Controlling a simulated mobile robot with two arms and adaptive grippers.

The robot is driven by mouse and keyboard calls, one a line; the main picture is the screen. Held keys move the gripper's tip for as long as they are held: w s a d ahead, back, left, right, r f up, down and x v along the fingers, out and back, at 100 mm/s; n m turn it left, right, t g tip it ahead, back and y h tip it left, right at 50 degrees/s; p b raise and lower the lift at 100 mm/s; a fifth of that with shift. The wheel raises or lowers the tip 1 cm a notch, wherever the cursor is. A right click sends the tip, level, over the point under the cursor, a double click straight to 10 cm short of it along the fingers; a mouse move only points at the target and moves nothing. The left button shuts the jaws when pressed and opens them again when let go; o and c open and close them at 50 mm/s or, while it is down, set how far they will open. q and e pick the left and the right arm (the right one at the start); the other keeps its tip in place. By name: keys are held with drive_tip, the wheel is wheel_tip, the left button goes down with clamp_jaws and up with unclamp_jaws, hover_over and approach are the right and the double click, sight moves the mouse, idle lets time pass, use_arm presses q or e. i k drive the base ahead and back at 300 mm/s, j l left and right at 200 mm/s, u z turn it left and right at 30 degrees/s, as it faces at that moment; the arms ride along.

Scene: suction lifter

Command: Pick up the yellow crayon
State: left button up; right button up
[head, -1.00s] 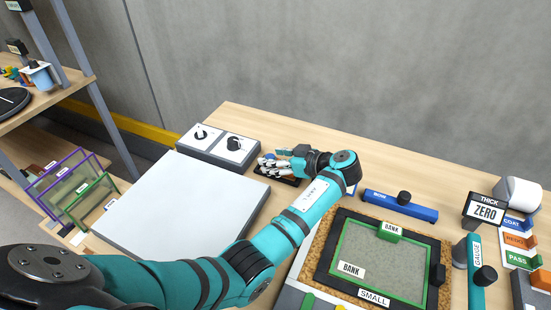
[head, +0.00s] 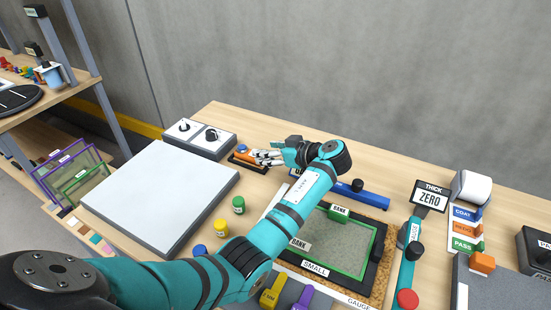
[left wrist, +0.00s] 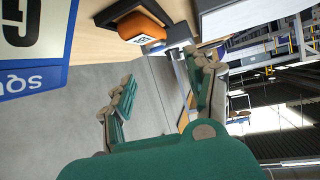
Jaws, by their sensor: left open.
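I cannot make out a yellow crayon for certain in either view. My left gripper (head: 268,158) is open and empty, over the back of the workbench, just right of a dark tray (head: 236,163) with an orange block (head: 245,158). In the left wrist view, the two fingers of the left gripper (left wrist: 165,92) stand apart with nothing between them. An orange block (left wrist: 142,28) shows beyond them at the top. My right gripper is not in view.
A white plate (head: 160,195) fills the bench's left side. Green (head: 239,204), yellow (head: 221,228) and blue (head: 200,250) jars stand beside it. A green-framed screen (head: 345,245) lies partly under my arm. A blue bar (head: 365,197) lies behind it.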

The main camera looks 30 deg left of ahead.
sight(220, 225)
drive_tip(key=l, duration=0.15)
drive_tip(key=k, duration=1.5)
